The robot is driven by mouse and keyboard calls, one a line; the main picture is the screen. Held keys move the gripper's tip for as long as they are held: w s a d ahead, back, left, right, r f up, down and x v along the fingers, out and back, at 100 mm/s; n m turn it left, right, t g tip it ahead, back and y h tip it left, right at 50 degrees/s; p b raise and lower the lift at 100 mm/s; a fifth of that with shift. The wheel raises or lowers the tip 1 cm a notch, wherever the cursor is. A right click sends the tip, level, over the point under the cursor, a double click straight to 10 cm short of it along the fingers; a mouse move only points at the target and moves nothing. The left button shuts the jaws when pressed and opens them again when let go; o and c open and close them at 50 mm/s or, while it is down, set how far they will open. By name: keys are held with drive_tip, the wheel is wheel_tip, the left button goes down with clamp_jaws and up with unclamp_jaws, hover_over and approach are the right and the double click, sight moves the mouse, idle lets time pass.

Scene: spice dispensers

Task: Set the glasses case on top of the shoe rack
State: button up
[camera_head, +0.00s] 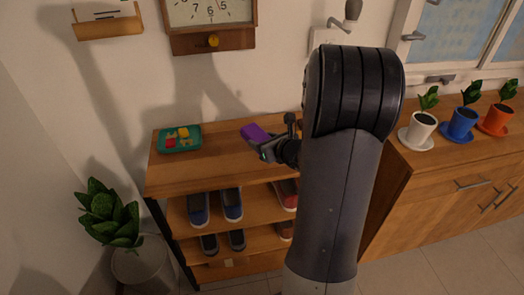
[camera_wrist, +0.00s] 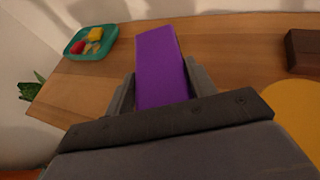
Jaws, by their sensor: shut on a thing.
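A purple glasses case (camera_head: 255,133) is held in my gripper (camera_head: 270,150) over the top board of the wooden shoe rack (camera_head: 222,168). In the wrist view the purple case (camera_wrist: 160,62) lies between the two grey fingers of my gripper (camera_wrist: 163,92) and points away from it. My gripper is shut on its near end. I cannot tell whether the case touches the board (camera_wrist: 225,45). My arm hides the right part of the rack in the head view.
A teal tray (camera_head: 163,146) with red and yellow things sits at the rack top's left. A dark brown block (camera_wrist: 303,48) is at the right in the wrist view. A potted plant (camera_head: 108,215) stands left of the rack. Shoes (camera_head: 232,204) fill the lower shelves. Cups with plants (camera_head: 421,130) stand on the right cabinet.

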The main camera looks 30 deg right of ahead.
drive_tip(key=shift+f+b, duration=0.35)
drive_tip(key=shift+f, duration=1.65)
drive_tip(key=shift+f, duration=0.1)
drive_tip(key=shift+f+b, duration=0.15)
drive_tip(key=shift+b, duration=0.15)
drive_tip(key=o, duration=1)
drive_tip(key=shift+r, duration=0.25)
drive_tip(key=shift+s+r+p, duration=0.15)
drive_tip(key=shift+s+p, duration=0.05)
drive_tip(key=shift+p, duration=0.15)
drive_tip(key=p+v, duration=0.1)
drive_tip(key=v, duration=1)
drive_tip(key=shift+s, duration=0.3)
drive_tip(key=shift+w, duration=0.1)
